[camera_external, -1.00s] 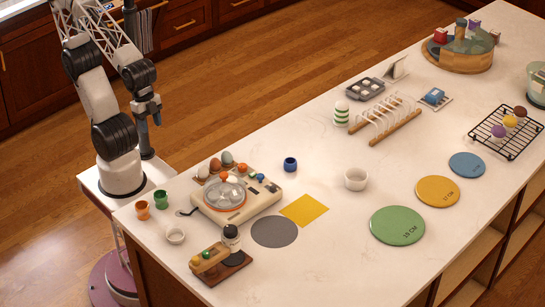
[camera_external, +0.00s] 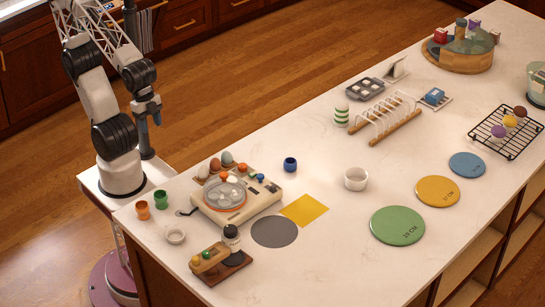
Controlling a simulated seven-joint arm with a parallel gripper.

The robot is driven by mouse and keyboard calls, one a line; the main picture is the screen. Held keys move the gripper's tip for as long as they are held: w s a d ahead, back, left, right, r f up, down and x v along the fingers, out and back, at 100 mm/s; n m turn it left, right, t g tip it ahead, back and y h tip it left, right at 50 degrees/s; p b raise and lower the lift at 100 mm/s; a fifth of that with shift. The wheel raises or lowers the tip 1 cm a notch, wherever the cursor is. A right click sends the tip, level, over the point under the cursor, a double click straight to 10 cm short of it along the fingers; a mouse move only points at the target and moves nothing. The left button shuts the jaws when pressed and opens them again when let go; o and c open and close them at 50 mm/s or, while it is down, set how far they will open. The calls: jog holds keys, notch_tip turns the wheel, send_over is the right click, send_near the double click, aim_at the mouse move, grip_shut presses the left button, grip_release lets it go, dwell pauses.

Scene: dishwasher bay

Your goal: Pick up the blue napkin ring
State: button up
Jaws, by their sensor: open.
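A small blue ring-shaped cup or napkin ring (camera_external: 290,164) stands upright on the white counter, right of the cream egg cooker and above the yellow square. My gripper (camera_external: 157,120) hangs off the counter's left side, above and far to the left of the blue ring. It is open and empty, with its fingers pointing down. The fingertips are small and dark in this view.
The cream egg cooker (camera_external: 236,197) with eggs behind it stands between my arm and the blue ring. Green (camera_external: 161,200) and orange (camera_external: 142,210) rings stand at the left edge. A white bowl (camera_external: 355,179) and a toast rack (camera_external: 388,118) stand to the right.

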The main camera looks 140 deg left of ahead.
jog(key=shift+o, duration=0.4)
jog(key=o, duration=0.4)
jog(key=w+a+f+n+h, duration=0.3)
jog(key=w+a+n+h, duration=0.1)
jog(key=w+n, duration=0.55)
jog(key=w+a+f+n+t+h, duration=0.1)
jog(key=w+a+f+n, duration=0.1)
jog(key=w+a+n, duration=0.2)
jog(key=w+a+f+n+t+h, duration=0.1)
jog(key=w+a+f+n+t, duration=0.1)
jog(key=a, duration=0.7)
jog(key=w+a+f+n+t+h, duration=0.1)
jog(key=w+a+f+n+t, duration=0.1)
jog(key=w+a+n, duration=0.4)
jog(key=shift+w+a+f+n, duration=0.15)
jog(key=shift+w+f+n, duration=0.25)
jog(key=shift+f+n, duration=0.4)
jog(key=a+f+n+t, duration=0.1)
jog(key=a+f+n, duration=0.1)
jog(key=a, duration=0.3)
jog(key=a+f+n+t+y, duration=0.1)
jog(key=a+f+n+t, duration=0.1)
jog(key=a, duration=0.3)
jog(key=w+a+f+n+t+y, duration=0.1)
jog(key=a+f+n+t, duration=0.1)
jog(key=a+n, duration=0.2)
jog(key=shift+a+n, duration=0.35)
jog(key=shift+a, duration=0.75)
